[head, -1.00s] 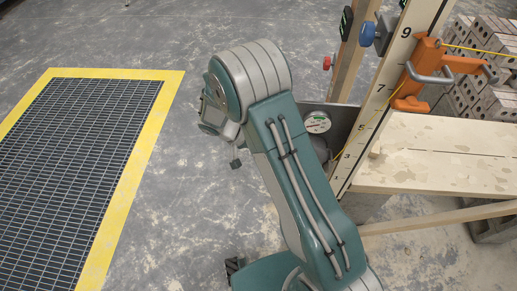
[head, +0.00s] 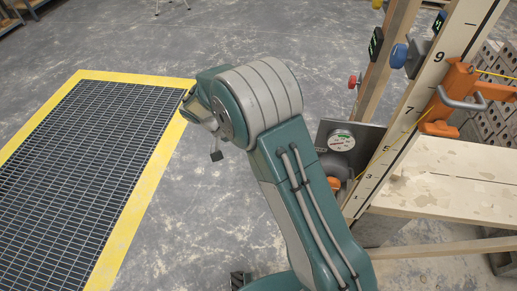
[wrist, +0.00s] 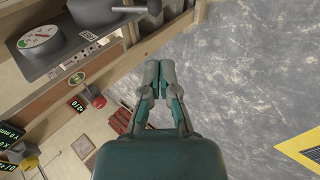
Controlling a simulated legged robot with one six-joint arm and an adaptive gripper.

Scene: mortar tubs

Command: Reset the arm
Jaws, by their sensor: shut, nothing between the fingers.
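My gripper (wrist: 159,75) shows in the middle of the wrist view. Its two fingers come together at the tips, with nothing between them, and bare grey floor lies beyond. In the head view my teal and grey arm (head: 300,190) rises from the bottom edge and bends over at its top joint. The wrist end (head: 200,110) hangs at the left of that joint, over the floor near the grating's yellow border. I cannot make out the fingers there.
A numbered wooden post (head: 410,110) with an orange clamp (head: 452,95) stands right of my arm. A round gauge (head: 341,140) on a dark plate is close beside the arm. A wooden bench (head: 450,175) lies right. A yellow-edged grating (head: 80,160) lies left; the floor between is open.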

